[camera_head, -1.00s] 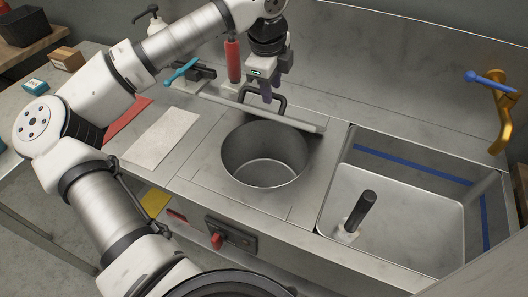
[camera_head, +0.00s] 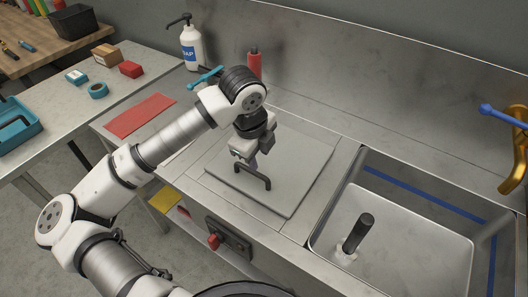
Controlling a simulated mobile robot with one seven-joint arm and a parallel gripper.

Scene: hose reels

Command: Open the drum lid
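The drum lid (camera_head: 300,165) is a flat grey square plate with a dark bar handle (camera_head: 254,182) near its left front edge. It lies flat or almost flat over the drum opening in the steel counter, and the round drum is hidden beneath it. My gripper (camera_head: 249,162) points down at the lid, with its fingertips at or just behind the handle. The fingers are small and partly hidden by the gripper body, so I cannot tell whether they hold the handle.
A sink (camera_head: 400,220) with a dark upright handle stands at the right, near a golden tap (camera_head: 515,165). A soap bottle (camera_head: 191,48) and a red bottle (camera_head: 254,64) stand behind. A red mat (camera_head: 140,115) lies left. A control panel (camera_head: 229,238) is on the counter front.

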